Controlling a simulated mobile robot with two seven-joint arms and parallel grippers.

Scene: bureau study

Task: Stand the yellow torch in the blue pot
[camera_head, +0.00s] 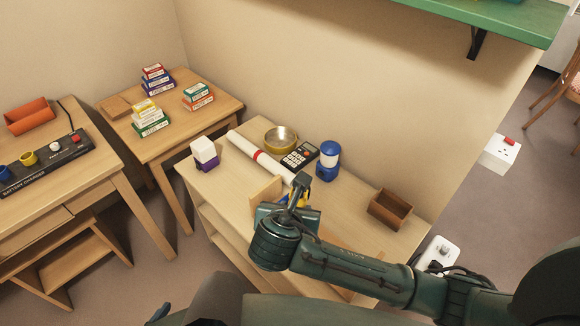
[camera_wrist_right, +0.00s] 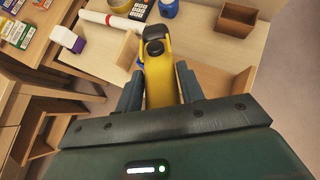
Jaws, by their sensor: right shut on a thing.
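The yellow torch (camera_wrist_right: 159,78) is between the fingers of my right gripper (camera_wrist_right: 159,88) in the wrist view, its dark end pointing away from the wrist. In the head view my right gripper (camera_head: 294,200) is over the front of the light wooden desk and hides most of the torch. A small patch of blue shows beside the torch's far end in the wrist view; I cannot tell whether it is the blue pot, and no whole blue pot is visible.
An open brown box (camera_head: 389,209) stands right. A wooden panel (camera_head: 264,191) is near the gripper.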

